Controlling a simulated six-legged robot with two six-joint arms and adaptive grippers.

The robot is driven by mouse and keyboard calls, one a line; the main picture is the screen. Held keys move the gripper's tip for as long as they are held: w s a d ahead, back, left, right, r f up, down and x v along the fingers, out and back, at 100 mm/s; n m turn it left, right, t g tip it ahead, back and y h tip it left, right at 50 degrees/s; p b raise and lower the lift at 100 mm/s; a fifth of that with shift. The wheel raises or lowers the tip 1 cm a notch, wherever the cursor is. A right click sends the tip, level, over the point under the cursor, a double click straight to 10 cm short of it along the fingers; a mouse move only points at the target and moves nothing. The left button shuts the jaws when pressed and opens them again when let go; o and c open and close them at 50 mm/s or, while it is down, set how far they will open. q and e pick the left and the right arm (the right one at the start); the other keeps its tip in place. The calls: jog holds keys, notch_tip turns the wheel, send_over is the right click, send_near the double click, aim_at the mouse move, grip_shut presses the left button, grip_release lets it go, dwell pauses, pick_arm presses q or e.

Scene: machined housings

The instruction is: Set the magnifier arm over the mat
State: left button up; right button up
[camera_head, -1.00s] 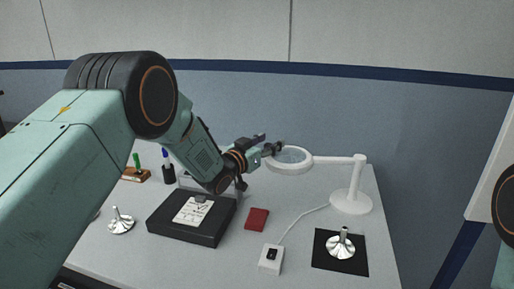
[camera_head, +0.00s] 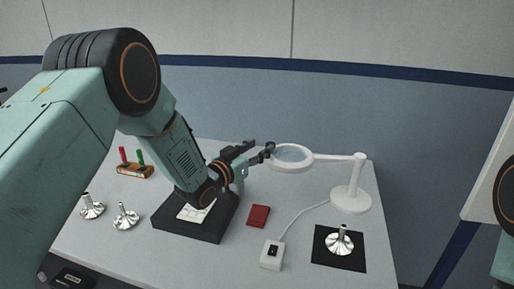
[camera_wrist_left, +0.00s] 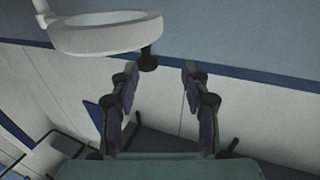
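The white magnifier has a round lens ring (camera_head: 291,158), a horizontal arm (camera_head: 335,158) and a post on a round base (camera_head: 351,199) at the table's back right. The ring also shows at top left in the left wrist view (camera_wrist_left: 105,35), with a black knob (camera_wrist_left: 148,60) at its edge. The black mat (camera_head: 325,259) lies front right with a shiny metal part (camera_head: 340,240) on it; the ring is behind and left of it. My left gripper (camera_head: 262,152) is open at the ring's left edge, the knob appearing between its fingertips (camera_wrist_left: 159,72). Contact is unclear. My right gripper is out of view.
A black box (camera_head: 190,229) with a paper stands below my left arm. A red block (camera_head: 258,215) and a white switch box (camera_head: 271,254) with a cable lie mid-table.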

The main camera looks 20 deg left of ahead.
pick_arm(q)
jog(key=shift+s+d, duration=0.15)
jog(key=shift+s, duration=0.1)
